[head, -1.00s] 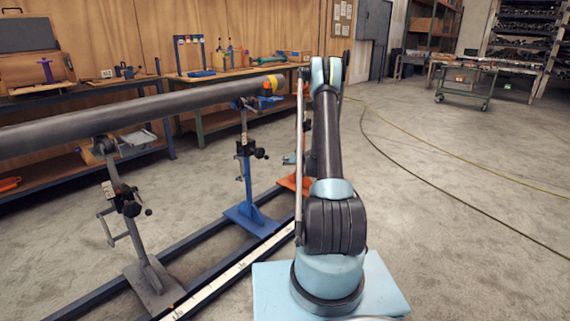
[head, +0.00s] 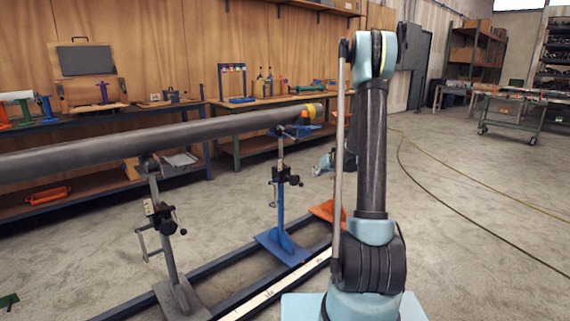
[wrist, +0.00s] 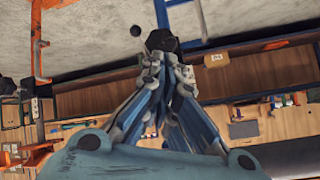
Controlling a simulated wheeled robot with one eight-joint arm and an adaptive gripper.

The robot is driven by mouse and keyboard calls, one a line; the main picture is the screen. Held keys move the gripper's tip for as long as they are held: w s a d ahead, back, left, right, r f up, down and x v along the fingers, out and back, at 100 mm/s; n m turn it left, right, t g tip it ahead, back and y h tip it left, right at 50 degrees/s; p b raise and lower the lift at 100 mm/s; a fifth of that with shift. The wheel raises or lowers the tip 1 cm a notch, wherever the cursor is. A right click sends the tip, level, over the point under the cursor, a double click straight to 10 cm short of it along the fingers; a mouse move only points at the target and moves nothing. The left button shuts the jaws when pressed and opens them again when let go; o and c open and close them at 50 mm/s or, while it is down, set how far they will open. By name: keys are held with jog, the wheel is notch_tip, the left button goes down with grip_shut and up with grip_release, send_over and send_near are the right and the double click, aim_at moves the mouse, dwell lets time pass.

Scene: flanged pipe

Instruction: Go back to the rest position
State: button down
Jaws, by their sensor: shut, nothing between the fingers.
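My gripper (wrist: 160,60) shows in the wrist view with its pale blue fingers closed together and nothing between them. Its tips point toward a black clamp and knob (wrist: 163,40) on a blue stand. In the head view my arm stands nearly upright at right of centre and hides part of the scene behind it. A light blue part shows left of the arm at mid-height, but I cannot tell whether it is my gripper. The long grey pipe (head: 160,140) with a yellow band at its end rests on the stands, apart from my upper arm in the picture.
A grey stand (head: 165,225) and a blue stand (head: 280,195) hold the pipe above a dark floor rail (head: 235,297). An orange stand foot (head: 325,210) is partly behind my arm. Workbenches line the wooden wall. Floor at right is open, with cables (head: 450,182) across it.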

jog(key=s+a+r+g+h, duration=0.1)
jog(key=s+r, duration=0.2)
jog(key=s, duration=0.6)
jog(key=s+r+g+h, duration=0.1)
jog(key=s+r, duration=0.3)
jog(key=s, duration=0.5)
jog(key=s+a+r+g, duration=0.1)
jog(key=s+r, duration=0.2)
jog(key=s, duration=0.6)
jog(key=s+d+f+g+h, duration=0.1)
jog(key=s+f, duration=0.1)
jog(key=s, duration=0.7)
jog(key=s+d+f+m+g+h, duration=0.1)
jog(key=s+d+f, duration=0.1)
jog(key=s, duration=0.7)
jog(key=s+d+f+m+g+h, duration=0.1)
jog(key=s+d+f+h, duration=0.1)
jog(key=s, duration=0.8)
jog(key=shift+d+f, duration=0.15)
jog(key=shift+f, duration=0.2)
